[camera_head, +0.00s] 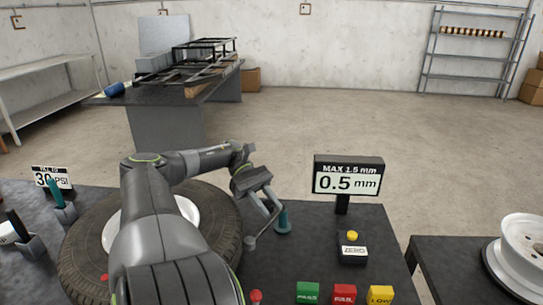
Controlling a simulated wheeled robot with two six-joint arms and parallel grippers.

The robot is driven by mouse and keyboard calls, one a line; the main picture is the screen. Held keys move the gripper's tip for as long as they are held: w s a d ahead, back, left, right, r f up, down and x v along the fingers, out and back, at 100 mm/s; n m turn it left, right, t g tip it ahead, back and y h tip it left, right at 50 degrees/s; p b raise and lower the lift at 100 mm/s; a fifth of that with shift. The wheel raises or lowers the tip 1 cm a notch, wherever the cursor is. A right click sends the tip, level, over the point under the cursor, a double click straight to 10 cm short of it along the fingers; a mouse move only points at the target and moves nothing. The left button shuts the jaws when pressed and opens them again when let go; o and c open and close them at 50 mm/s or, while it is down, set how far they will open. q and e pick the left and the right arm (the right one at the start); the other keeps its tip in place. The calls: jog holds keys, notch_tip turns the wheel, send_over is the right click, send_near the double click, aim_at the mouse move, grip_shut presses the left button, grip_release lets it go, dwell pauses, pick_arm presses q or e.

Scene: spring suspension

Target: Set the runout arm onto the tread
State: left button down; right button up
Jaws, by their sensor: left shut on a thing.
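The tire (82,248) lies flat on the dark bench around a white wheel (186,208), partly hidden by my arm. The runout arm (262,232) is a thin grey rod. It runs from a teal post (283,222) to a small round tip (250,242) by the right side of the tread. I cannot tell whether the tip touches the tread. My left gripper (268,208) is shut on the runout arm near the post. The gauge display (347,182) reads 0.5 mm under "MAX 1.5 mm". My right gripper is not in view.
A ZERO box (352,252) with a yellow button stands right of the post. Green (307,292), red (344,293) and yellow (380,295) labelled blocks line the front. A PSI display (52,179) and tool holders are at left. Another bench with a white rim (523,250) is at right.

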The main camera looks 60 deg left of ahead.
pick_arm(q)
jog(key=c, duration=1.1)
grip_release()
jog(key=shift+a, duration=0.15)
notch_tip(320, 180, up, 10)
jog(key=p, duration=0.2)
jog(key=shift+p, duration=0.3)
